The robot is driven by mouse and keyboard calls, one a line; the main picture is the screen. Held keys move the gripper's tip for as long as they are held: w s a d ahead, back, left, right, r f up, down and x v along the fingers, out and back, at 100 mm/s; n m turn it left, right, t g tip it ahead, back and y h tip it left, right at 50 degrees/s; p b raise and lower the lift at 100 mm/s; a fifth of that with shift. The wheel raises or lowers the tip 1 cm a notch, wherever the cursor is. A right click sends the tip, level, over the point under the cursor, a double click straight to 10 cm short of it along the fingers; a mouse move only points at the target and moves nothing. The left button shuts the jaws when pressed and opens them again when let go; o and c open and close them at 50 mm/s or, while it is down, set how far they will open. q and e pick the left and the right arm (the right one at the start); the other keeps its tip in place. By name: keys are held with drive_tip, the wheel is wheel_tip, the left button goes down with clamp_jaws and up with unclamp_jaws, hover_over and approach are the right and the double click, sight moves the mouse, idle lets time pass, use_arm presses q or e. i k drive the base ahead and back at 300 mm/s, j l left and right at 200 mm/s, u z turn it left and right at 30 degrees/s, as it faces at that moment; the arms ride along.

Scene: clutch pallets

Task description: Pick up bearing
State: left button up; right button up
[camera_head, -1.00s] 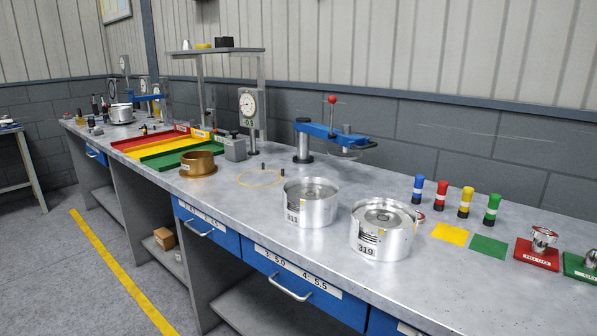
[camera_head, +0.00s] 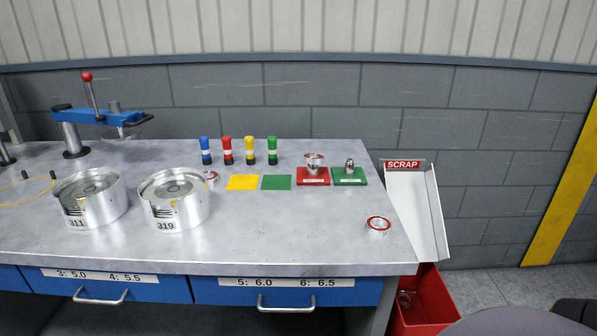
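A small ring-shaped bearing (camera_head: 378,226) with a reddish inner band lies flat on the bench (camera_head: 290,225) near its right end. A similar small ring (camera_head: 211,177) lies behind the metal housing marked 319 (camera_head: 180,212), partly hidden by it. Another ring (camera_head: 405,298) appears to lie in the red scrap bin (camera_head: 425,312). Neither of my grippers is in view.
A second housing marked 311 (camera_head: 97,210) stands to the left. Several coloured markers (camera_head: 249,151) stand at the back, near yellow (camera_head: 242,182) and green squares. Red (camera_head: 313,178) and green blocks hold metal parts. A scrap chute (camera_head: 428,215) adjoins the bench's right end.

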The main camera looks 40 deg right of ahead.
sight(315, 159)
drive_tip(key=z, duration=1.35)
drive_tip(key=u, duration=0.35)
